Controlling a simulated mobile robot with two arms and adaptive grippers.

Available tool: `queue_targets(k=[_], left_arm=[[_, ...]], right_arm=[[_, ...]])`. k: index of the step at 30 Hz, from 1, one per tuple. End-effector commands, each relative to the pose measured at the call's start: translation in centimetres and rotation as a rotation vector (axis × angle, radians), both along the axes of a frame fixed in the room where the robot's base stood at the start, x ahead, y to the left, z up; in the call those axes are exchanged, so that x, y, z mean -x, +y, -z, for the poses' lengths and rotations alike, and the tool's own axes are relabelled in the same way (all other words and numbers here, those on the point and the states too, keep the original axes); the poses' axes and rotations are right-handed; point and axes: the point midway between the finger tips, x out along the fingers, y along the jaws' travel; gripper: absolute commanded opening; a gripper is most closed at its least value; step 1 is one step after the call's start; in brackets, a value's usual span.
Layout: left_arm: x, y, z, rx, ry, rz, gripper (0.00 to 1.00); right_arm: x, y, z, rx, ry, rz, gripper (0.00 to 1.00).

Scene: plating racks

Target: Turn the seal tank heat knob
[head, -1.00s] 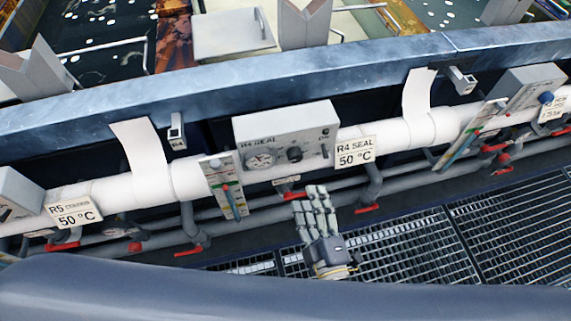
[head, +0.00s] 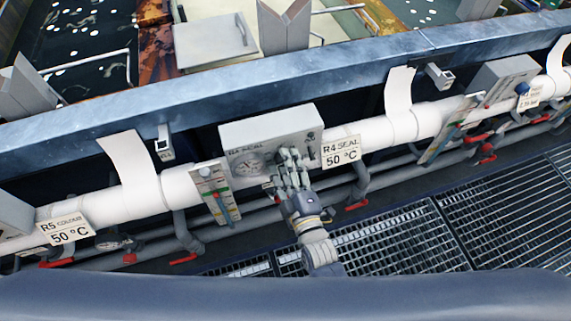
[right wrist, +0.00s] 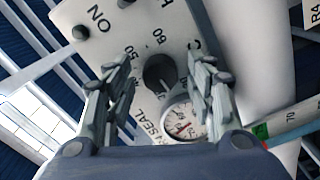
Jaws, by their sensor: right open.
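The R4 seal control box (head: 272,138) is a pale grey box on the white pipe, with a round gauge (head: 250,163) on its face. The dark heat knob (right wrist: 160,72) shows in the right wrist view, ringed by temperature numbers, with the gauge (right wrist: 184,122) below it. My right gripper (head: 290,162) is open in front of the box. In the right wrist view its fingers (right wrist: 160,85) stand on either side of the knob, apart from each other; whether they touch it I cannot tell. In the head view the fingers hide the knob. My left gripper is not in view.
An R4 SEAL 50 °C sign (head: 341,152) hangs right of the box. A level gauge panel (head: 215,193) stands to its left. Red-handled valves (head: 357,206) and grey pipes run below. A metal grating (head: 400,235) covers the floor. The blue tank rim (head: 300,85) runs behind.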

Motion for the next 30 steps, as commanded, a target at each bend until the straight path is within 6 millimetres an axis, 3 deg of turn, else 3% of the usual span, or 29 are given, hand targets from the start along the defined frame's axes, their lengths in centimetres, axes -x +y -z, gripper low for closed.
queue_targets(k=[7,13,23,30], left_arm=[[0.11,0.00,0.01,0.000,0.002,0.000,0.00],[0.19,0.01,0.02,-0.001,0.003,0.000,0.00],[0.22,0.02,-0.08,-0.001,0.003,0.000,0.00],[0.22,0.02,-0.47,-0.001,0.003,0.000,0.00]], right_arm=[[-0.04,0.01,0.04,0.000,0.001,0.000,0.50],[-0.03,0.01,0.04,0.000,0.001,0.000,0.06],[-0.02,0.01,0.04,-0.021,0.008,0.000,0.05],[-0.03,0.00,0.05,-0.125,0.043,0.000,0.05]])
